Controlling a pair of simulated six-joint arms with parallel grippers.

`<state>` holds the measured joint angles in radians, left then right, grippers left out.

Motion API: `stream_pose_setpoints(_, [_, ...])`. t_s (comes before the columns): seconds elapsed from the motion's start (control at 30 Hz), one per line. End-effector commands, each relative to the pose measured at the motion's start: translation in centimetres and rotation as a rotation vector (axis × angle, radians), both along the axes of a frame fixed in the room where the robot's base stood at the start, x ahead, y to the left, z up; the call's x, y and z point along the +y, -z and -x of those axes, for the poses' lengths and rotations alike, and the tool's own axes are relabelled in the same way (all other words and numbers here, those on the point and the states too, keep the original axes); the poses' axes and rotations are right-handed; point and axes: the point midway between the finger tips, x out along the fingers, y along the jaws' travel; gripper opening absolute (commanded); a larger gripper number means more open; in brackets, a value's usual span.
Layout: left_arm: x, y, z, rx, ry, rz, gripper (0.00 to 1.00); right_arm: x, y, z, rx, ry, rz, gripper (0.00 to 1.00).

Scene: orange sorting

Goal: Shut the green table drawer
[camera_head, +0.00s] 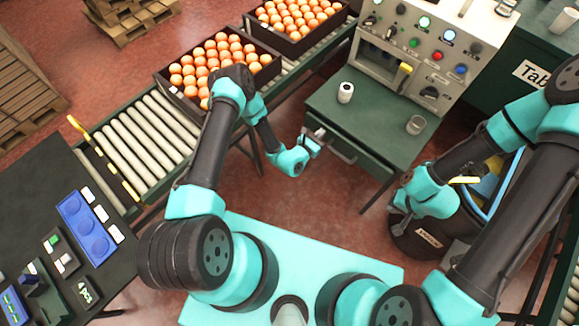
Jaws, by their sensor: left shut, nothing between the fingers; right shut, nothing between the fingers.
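The green table (375,108) stands right of centre in the head view. Its drawer (348,147), with a grey bar handle, is at the table's near left side. How far the drawer stands out is hard to tell from this angle. My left gripper (314,141) is shut and empty at the left end of the drawer front; I cannot tell whether it touches. My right gripper (404,182) is small and partly hidden by its wrist. It is shut and empty, to the right of the table near the dark round bin (425,240).
Crates of oranges (262,82) sit on a roller conveyor (145,135) to the left. Red floor lies open before the table.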

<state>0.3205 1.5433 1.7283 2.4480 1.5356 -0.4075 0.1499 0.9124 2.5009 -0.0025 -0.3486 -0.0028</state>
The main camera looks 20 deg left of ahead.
Motion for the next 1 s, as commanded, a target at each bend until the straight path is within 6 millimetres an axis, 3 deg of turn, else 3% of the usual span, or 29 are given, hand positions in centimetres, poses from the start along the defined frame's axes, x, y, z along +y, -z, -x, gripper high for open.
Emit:
stream_pose_setpoints(0.37, [0.3,0.0,1.6,0.002,0.006,0.001,0.0,0.0,0.0,0.0,0.0,0.0,0.0,0.0])
stream_pose_setpoints(1.0, [4.3,0.1,11.6,0.003,0.014,0.002,0.0,0.0,0.0,0.0,0.0,0.0,0.0,0.0])
